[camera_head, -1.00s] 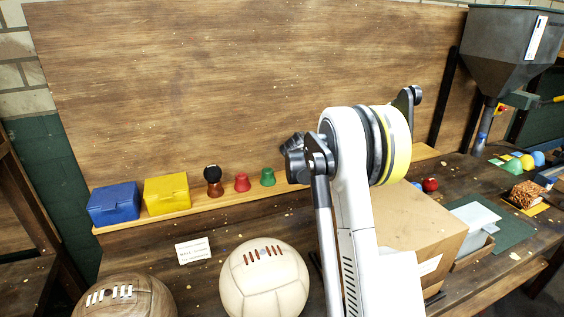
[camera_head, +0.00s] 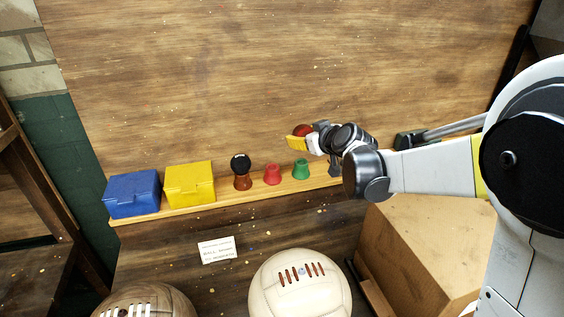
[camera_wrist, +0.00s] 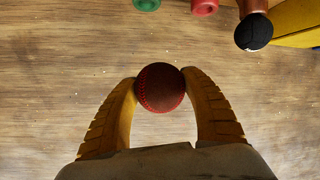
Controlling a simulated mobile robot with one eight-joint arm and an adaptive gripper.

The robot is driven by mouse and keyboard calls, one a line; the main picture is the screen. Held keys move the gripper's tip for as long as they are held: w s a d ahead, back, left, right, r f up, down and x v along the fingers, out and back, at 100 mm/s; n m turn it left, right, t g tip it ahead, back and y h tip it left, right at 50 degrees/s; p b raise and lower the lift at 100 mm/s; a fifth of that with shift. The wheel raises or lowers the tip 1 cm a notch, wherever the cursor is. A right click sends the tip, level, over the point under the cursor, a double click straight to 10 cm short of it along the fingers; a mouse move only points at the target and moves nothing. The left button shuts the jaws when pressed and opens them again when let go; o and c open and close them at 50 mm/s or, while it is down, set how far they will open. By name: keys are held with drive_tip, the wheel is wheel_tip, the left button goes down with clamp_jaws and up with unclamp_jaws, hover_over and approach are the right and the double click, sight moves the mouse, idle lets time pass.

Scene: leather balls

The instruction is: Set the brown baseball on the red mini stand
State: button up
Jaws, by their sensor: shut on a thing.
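The baseball (camera_wrist: 160,88), reddish-brown with red stitching, is pinched between the yellow fingers of my gripper (camera_wrist: 158,80). In the head view the ball (camera_head: 303,130) and my gripper (camera_head: 305,140) are in the air, just above the green stand in the picture. The red mini stand (camera_head: 272,174) is on the wooden shelf, empty, below and left of the held ball. In the wrist view the red stand (camera_wrist: 204,6) is at the top edge, partly cut off, apart from the ball.
The green stand (camera_head: 300,169) is empty, right of the red one. The brown stand (camera_head: 242,181) on the left carries a black ball (camera_head: 240,163). Yellow (camera_head: 190,184) and blue (camera_head: 132,194) boxes stand further left. A large cream ball (camera_head: 300,285) is in front.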

drive_tip(key=w+a+f+b, duration=0.1)
drive_tip(key=a+f, duration=0.1)
drive_tip(key=a, duration=0.1)
drive_tip(key=w+a+f+b, duration=0.1)
drive_tip(key=a+f, duration=0.1)
drive_tip(key=a, duration=0.1)
drive_tip(key=w+a+f+b, duration=0.1)
drive_tip(key=a+f, duration=0.1)
drive_tip(key=a, duration=0.1)
drive_tip(key=shift+w, duration=0.2)
drive_tip(key=shift+f+b, duration=0.9)
drive_tip(key=shift+f, duration=1)
drive_tip(key=shift+f, duration=0.2)
drive_tip(key=o, duration=1.3)
drive_tip(key=shift+r, duration=0.15)
drive_tip(key=shift+s+r, duration=0.15)
drive_tip(key=p+v, duration=0.4)
drive_tip(key=v, duration=0.7)
drive_tip(key=shift+s+d+r, duration=0.1)
drive_tip(key=shift+s+r, duration=0.05)
drive_tip(key=shift+s, duration=0.2)
